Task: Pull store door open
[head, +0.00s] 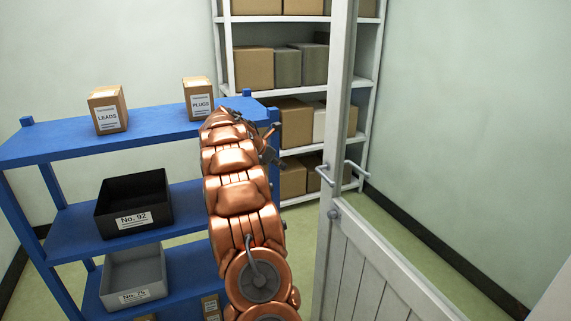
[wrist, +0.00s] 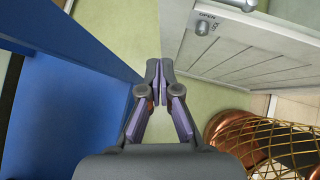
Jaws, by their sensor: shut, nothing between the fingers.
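The store door (head: 375,268) is white and panelled in its lower part. It stands open at an angle, with its free edge facing me. A lever handle (head: 326,175) shows on each side of that edge, with a round knob below. In the wrist view the door (wrist: 250,55) is at the upper right, with a knob (wrist: 202,28) beside an "OPEN" label. My gripper (wrist: 160,66) is shut and empty, left of the door and apart from it. In the head view my gripper (head: 272,150) is partly hidden behind my arm, left of the handle.
A blue shelf rack (head: 60,145) stands at the left, close to my arm, holding boxes and the bins No. 92 (head: 134,203) and No. 76 (head: 133,275). White shelving (head: 300,91) with cartons is at the back. Green floor (head: 385,225) is clear around the door's far side.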

